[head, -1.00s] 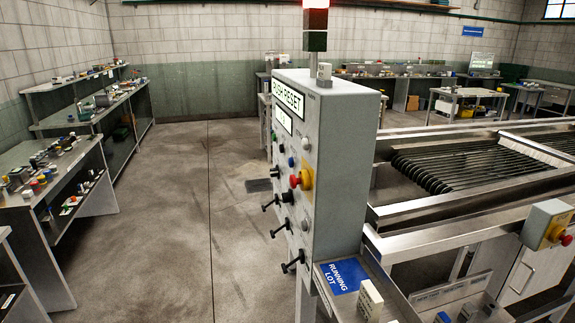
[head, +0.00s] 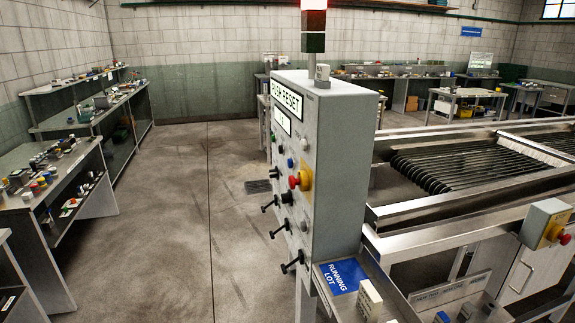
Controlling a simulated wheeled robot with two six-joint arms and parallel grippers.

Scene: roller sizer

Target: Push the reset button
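A grey control panel box (head: 340,165) stands in the middle of the head view, its button face turned left and seen at a steep angle. A lit display (head: 286,98) at its top reads "PUSH RESET", with a second small display (head: 281,120) below. The face carries a blue button (head: 290,162), a pale round button (head: 305,143), a red mushroom button on a yellow base (head: 294,182) and several black knobs or levers (head: 290,266). Their small labels are not legible, so I cannot tell which is the reset button. Neither gripper is in view.
A signal tower (head: 315,20) above the panel shows red. A roller machine (head: 475,165) fills the right side, with another red button box (head: 547,225). A tray with a blue "RUNNING LOT" card (head: 342,276) juts out below.

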